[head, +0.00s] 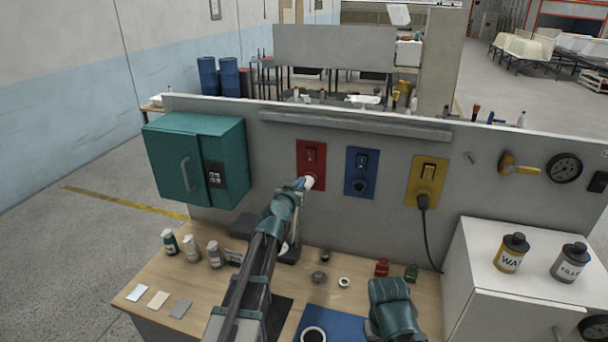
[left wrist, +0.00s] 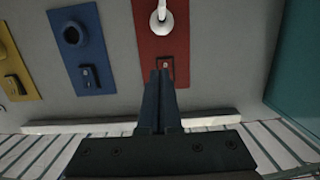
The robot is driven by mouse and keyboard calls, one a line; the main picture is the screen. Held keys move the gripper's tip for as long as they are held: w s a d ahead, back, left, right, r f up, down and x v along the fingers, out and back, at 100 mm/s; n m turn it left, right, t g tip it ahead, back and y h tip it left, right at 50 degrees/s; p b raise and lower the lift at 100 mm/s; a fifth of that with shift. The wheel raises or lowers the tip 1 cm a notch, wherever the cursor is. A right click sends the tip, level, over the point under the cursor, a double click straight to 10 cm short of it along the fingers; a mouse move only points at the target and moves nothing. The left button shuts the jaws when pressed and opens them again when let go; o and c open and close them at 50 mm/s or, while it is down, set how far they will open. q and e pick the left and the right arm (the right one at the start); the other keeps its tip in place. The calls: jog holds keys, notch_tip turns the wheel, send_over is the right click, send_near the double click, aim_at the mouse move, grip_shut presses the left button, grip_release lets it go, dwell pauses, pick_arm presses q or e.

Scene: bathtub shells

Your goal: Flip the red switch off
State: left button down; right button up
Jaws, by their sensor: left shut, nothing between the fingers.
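The red panel (head: 311,165) is on the grey wall board, with a dark switch (head: 311,154) in its upper part and a white plug-like piece (head: 309,182) at its lower part. In the left wrist view the red panel (left wrist: 184,38) hangs upside down, with the switch (left wrist: 165,64) near the fingertips. My left gripper (head: 298,184) is shut and empty, in front of the panel's lower left. In the left wrist view its fingers (left wrist: 160,74) overlap the switch edge; I cannot tell whether they touch it. My right gripper's fingers do not show.
A blue panel (head: 361,187) and a yellow panel (head: 434,172) with a plugged cord are to the right. A teal cabinet (head: 178,165) juts out at the left. Bottles and small parts are on the wooden bench (head: 140,292). A ledge (head: 350,126) runs above the panels.

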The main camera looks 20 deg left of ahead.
pick_arm(q)
jog(key=s, duration=0.3)
jog(key=shift+s+a+f, duration=0.2)
jog(key=shift+s+f, duration=0.05)
jog(key=shift+f, duration=0.1)
jog(key=s+d+f+m+g+h+b, duration=0.2)
jog(key=s+d+f+g+b, duration=0.25)
jog(key=s+d+f, duration=0.5)
jog(key=s+d+f+m+g+h+b, duration=0.3)
jog(key=s+d+f+g, duration=0.35)
jog(key=d+f, duration=0.5)
jog(key=s+a+f+g+y+b, duration=0.1)
jog(key=s+f+g+y+b, duration=0.2)
jog(key=s, duration=0.6)
jog(key=s+a+f+n+g+y+b, duration=0.1)
jog(key=s+f+g+y+b, duration=0.1)
jog(key=s+f+y, duration=0.2)
jog(key=s+f, duration=0.3)
jog(key=s, duration=0.3)
jog(key=shift+s+a+f+n+g+b, duration=0.2)
jog(key=shift+a+f+n+g+b, duration=0.1)
jog(key=shift+f+g+b, duration=0.1)
